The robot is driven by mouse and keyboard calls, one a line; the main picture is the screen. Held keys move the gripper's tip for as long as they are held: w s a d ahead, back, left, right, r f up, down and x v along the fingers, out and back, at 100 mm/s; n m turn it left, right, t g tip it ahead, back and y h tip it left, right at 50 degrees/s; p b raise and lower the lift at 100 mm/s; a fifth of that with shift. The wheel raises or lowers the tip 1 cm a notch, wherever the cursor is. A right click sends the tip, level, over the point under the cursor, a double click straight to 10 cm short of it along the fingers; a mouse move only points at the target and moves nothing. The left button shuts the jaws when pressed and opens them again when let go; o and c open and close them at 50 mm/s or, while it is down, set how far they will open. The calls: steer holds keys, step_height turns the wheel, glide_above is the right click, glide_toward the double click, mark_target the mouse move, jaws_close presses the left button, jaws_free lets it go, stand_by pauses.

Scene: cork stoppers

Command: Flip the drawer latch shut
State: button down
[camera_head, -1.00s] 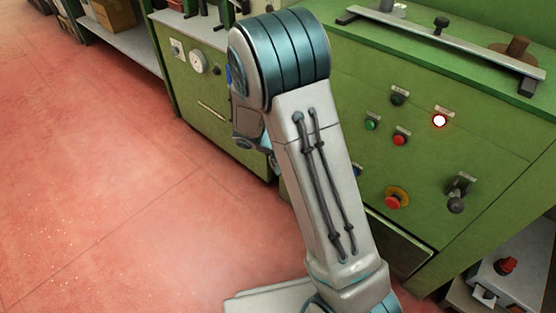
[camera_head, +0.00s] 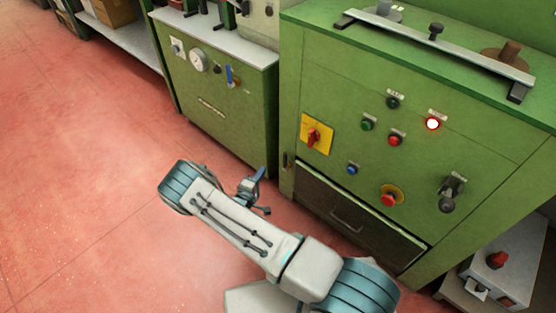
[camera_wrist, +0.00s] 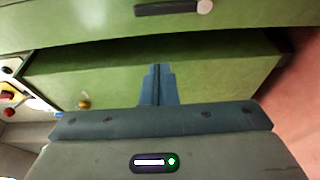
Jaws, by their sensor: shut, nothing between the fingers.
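The drawer (camera_head: 345,217) is a dark front with a pull handle, low in the green machine cabinet. A small dark upright fitting (camera_head: 287,161) sits on the cabinet's left edge, above the drawer's left end; it may be the latch, but its position is unclear. My gripper (camera_head: 260,174) is left of the cabinet, apart from it, over the floor. In the wrist view my gripper (camera_wrist: 157,70) has its blue fingers together and empty, in front of green panels. A dark bar with a pale end (camera_wrist: 172,8) shows at the top there; I cannot tell what it is.
The cabinet front carries a red switch on a yellow plate (camera_head: 315,134), several buttons and a black lever (camera_head: 449,194). A second green cabinet (camera_head: 218,105) with a gauge stands behind left. A grey box (camera_head: 499,265) stands at right. The red floor (camera_head: 90,190) is open at left.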

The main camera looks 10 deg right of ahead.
mark_target(286, 162)
steer(key=shift+a+f, duration=0.25)
steer(key=shift+f, duration=0.05)
steer(key=w+d+b, duration=0.4)
steer(key=w+d, duration=0.1)
steer(key=d, duration=0.3)
stand_by(0.5)
steer(key=shift+s, duration=0.1)
stand_by(0.3)
